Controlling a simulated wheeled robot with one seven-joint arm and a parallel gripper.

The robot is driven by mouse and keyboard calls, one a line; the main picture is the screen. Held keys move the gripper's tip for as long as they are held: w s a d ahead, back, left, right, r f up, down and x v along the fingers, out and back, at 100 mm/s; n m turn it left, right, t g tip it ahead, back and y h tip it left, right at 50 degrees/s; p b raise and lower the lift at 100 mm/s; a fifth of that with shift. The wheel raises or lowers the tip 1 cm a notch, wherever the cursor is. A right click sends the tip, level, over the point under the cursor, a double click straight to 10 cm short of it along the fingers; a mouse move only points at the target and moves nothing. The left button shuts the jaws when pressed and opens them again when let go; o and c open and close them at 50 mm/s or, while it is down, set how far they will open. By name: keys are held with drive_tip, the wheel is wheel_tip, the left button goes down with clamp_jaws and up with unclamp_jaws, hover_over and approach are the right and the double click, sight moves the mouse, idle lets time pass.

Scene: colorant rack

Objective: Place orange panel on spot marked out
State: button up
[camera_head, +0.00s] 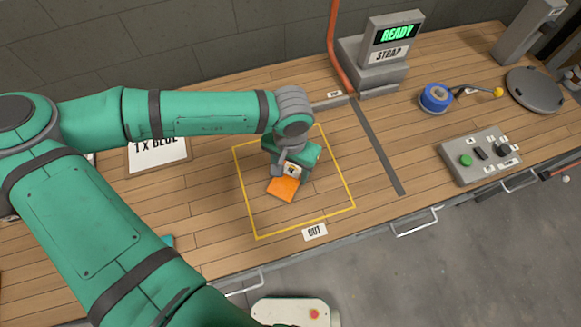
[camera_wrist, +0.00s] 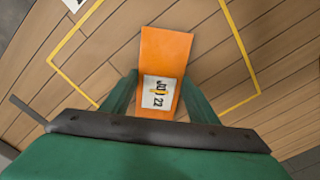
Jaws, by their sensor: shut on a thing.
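The orange panel (camera_head: 284,189) is in my gripper (camera_head: 292,172), inside the yellow outline (camera_head: 245,192) on the wooden bench, as seen in the head view. In the wrist view the orange panel (camera_wrist: 166,48) sits between my two green fingers, which are shut on it; a white label with black print is on its face. The yellow outline (camera_wrist: 241,50) runs around it on both sides. The white OUT label (camera_head: 314,232) lies at the outline's front edge. I cannot tell whether the panel touches the bench. My gripper hides part of the panel.
A grey STRAP machine (camera_head: 375,77) with a green READY display stands behind, right of the outline. A dark strip (camera_head: 378,147) crosses the bench right of the outline. A button box (camera_head: 480,155) and blue spool (camera_head: 436,97) are farther right. A 1 X BLUE sign (camera_head: 158,153) lies left.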

drive_tip(key=o, duration=1.2)
drive_tip(key=shift+c, duration=0.2)
drive_tip(key=shift+r, duration=0.1)
wheel_tip(320, 180, up, 12)
